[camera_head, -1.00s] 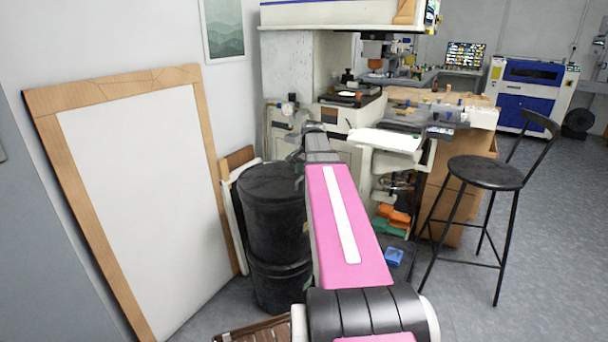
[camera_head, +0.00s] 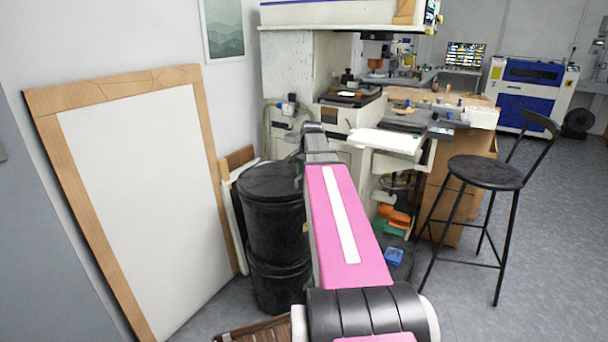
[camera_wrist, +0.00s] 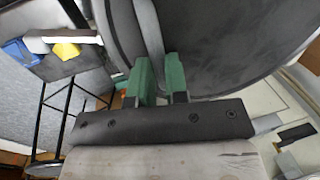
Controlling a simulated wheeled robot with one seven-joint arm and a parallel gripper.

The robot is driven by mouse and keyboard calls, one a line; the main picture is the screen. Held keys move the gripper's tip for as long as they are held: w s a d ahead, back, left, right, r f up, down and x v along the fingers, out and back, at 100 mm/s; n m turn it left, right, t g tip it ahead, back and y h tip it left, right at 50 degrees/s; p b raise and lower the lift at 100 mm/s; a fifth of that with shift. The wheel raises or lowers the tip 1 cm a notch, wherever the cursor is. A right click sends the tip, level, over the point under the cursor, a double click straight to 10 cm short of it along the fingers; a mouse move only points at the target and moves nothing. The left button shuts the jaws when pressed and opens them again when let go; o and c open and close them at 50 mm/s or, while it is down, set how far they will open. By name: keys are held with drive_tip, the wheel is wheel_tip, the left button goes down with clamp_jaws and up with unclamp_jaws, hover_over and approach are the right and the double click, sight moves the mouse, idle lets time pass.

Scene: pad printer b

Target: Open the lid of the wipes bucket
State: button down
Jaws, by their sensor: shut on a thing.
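A black, round bucket (camera_head: 272,215) stands left of my pink arm in the head view, with its dark lid (camera_head: 268,180) on top. My arm hides part of its right side. In the wrist view my gripper (camera_wrist: 159,68) has its two green fingers on either side of a thin grey edge. This edge appears to belong to the large, dark, round lid (camera_wrist: 225,45) filling the upper right. The fingers are close together on this edge. My gripper is hidden in the head view, and I cannot tell how far the lid is raised.
A wood-framed white board (camera_head: 140,190) leans on the wall at left. The pad printer (camera_head: 345,115) stands behind my arm. A black stool (camera_head: 485,172) stands at right, with open floor (camera_head: 560,250) beyond it. A brown slatted crate (camera_head: 255,330) lies at the bottom.

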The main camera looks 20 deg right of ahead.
drive_tip(key=w+a+r, duration=0.5)
drive_tip(key=w+r, duration=0.2)
drive_tip(key=r, duration=0.3)
drive_tip(key=w+a+r+g+h, duration=0.1)
drive_tip(key=w+a+r, duration=0.5)
drive_tip(key=r, duration=0.4)
drive_tip(key=shift+w+a+r, duration=0.15)
drive_tip(key=shift+w+r, duration=0.25)
drive_tip(key=shift+w, duration=0.3)
drive_tip(key=c, duration=1.1)
unclamp_jaws()
drive_tip(key=shift+r, duration=0.1)
drive_tip(key=r, duration=1)
drive_tip(key=shift+s+d+r, duration=0.25)
drive_tip(key=shift+s+r, duration=0.05)
